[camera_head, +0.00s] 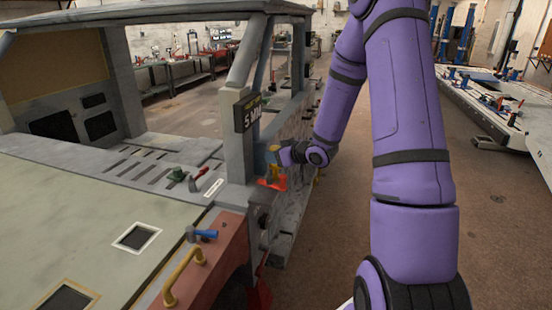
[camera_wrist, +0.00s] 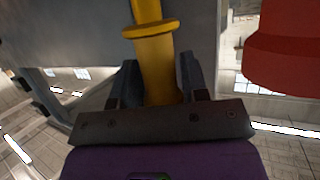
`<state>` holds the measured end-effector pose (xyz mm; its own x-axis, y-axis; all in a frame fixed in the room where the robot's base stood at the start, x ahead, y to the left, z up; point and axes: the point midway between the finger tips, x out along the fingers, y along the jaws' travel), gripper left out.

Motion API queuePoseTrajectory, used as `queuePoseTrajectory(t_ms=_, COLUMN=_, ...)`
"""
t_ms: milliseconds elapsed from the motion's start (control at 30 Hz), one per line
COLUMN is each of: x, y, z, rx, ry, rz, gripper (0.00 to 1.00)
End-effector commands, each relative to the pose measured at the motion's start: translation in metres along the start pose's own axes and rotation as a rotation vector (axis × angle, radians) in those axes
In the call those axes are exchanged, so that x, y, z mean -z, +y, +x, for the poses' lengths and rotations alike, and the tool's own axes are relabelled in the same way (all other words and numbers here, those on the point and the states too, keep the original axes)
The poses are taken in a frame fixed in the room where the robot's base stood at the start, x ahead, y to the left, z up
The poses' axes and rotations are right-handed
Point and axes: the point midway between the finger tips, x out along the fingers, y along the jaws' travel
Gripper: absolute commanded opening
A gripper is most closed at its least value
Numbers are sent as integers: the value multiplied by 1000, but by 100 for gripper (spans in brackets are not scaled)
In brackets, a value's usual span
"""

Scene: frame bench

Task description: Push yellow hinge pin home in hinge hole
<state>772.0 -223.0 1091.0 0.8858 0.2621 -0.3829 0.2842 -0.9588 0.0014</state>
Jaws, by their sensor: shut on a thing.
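The yellow hinge pin (camera_wrist: 158,65) stands between the fingers of my gripper (camera_wrist: 158,80) in the wrist view. My gripper is shut on its thick lower part. A wide collar shows past the fingertips, and a narrower part runs out of the top of the picture. In the head view a small bit of the yellow pin (camera_head: 273,152) shows at my gripper (camera_head: 279,155), beside the grey door post. The hinge hole cannot be made out in either view, so I cannot tell how deep the pin sits.
A red part (camera_head: 272,183) lies just below my gripper; a large red part (camera_wrist: 290,50) is close on the right in the wrist view. A blue-handled hammer (camera_head: 201,235) and a yellow handle (camera_head: 184,272) are on the vehicle's near corner.

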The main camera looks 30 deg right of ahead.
Motion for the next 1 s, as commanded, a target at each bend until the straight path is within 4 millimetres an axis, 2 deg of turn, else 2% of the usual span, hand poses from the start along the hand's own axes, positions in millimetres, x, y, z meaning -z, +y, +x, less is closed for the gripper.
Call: queuePoseTrajectory(t_ms=1000, x=30, y=0, z=-13, rx=-1, ry=1, rz=0, gripper=10)
